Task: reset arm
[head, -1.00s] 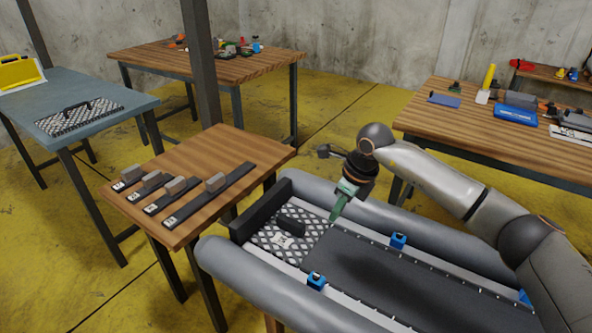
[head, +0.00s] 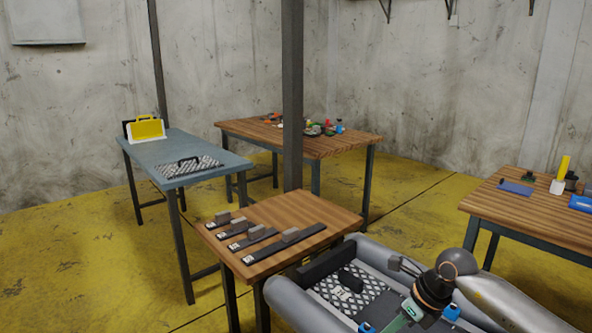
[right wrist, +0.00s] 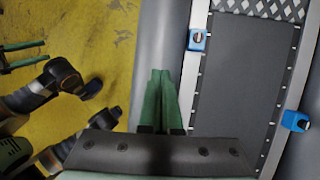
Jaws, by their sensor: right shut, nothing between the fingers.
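My right gripper (head: 398,322) enters the head view from the right and hangs over the grey inflatable boat (head: 290,306). Its lower end is cut off by the bottom edge. In the right wrist view its green fingers (right wrist: 161,97) lie together, shut and empty, with one grey boat tube (right wrist: 163,40) behind them. My left gripper is not in the head view. At the left of the right wrist view, dark jointed parts and two green bars may be my left arm and gripper; its state is unclear.
A small wooden table (head: 330,210) with several dark bars stands beside the boat. A dark post (head: 292,100) rises behind it. A blue-grey table (head: 165,148) stands left; wooden tables stand at the back (head: 350,143) and right (head: 540,217). Blue clamps (right wrist: 197,40) sit along the boat floor.

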